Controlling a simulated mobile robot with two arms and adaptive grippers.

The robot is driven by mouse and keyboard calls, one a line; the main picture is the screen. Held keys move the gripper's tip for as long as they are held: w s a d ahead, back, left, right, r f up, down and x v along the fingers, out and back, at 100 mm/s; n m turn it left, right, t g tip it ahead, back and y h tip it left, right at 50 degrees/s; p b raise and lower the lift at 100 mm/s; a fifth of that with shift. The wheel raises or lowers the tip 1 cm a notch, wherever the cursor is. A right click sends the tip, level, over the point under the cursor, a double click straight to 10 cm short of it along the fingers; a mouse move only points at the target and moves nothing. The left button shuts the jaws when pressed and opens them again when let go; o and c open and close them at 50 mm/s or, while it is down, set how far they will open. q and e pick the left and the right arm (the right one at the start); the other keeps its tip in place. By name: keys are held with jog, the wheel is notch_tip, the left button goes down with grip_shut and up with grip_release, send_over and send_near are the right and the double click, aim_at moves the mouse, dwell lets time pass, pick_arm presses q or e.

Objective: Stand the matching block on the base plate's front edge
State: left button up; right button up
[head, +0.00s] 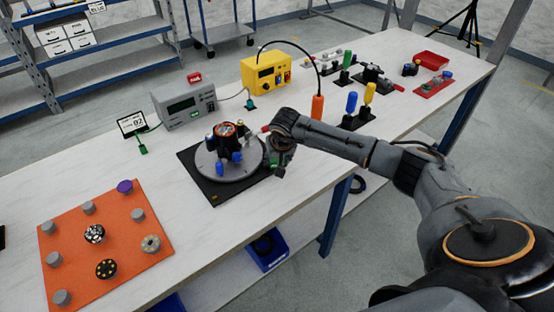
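The base plate (188,157) is a black square near the table's front edge, with a grey round disc (216,173) on it. A black can with an orange rim (228,130) stands on the disc, with small blue parts around it. My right gripper (281,160) points down at the plate's right side, close to the disc. Its fingers are dark and small, so I cannot tell whether they hold anything. Grey cylinders (139,215), a purple one (125,186) and patterned discs (94,234) sit on an orange mat (75,215). I cannot tell which block matches. My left gripper is out of view.
A grey meter (186,107), a small sign (131,123) and a yellow power unit (265,73) stand behind the plate. Blue and yellow drivers (351,103) stand farther right. Bare table separates mat and plate.

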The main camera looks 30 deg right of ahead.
jog(key=shift+r, duration=0.1)
jog(key=shift+r+p, duration=0.2)
jog(key=shift+p, duration=0.1)
jog(key=b+v, duration=0.2)
jog(key=v, duration=0.9)
jog(key=shift+r, duration=0.35)
jog(key=shift+s, duration=0.1)
